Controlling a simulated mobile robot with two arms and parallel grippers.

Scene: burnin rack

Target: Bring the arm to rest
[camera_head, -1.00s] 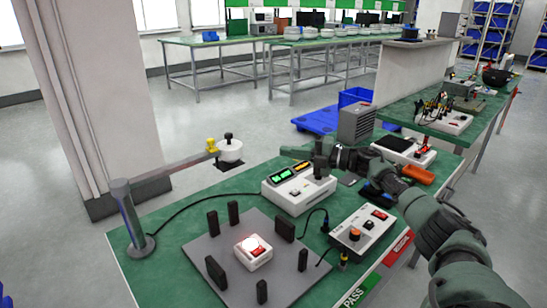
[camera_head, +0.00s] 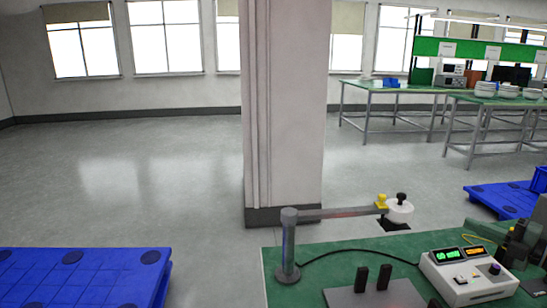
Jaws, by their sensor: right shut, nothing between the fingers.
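I cannot tell whether the two touch. My left gripper is not in view.
The green bench (camera_head: 350,257) carries a post with a swing arm (camera_head: 340,213), its white head (camera_head: 399,211), and a grey plate (camera_head: 345,297) with black posts. A wide pillar (camera_head: 290,120) stands behind. A blue pallet (camera_head: 70,280) lies left; open floor lies beyond.

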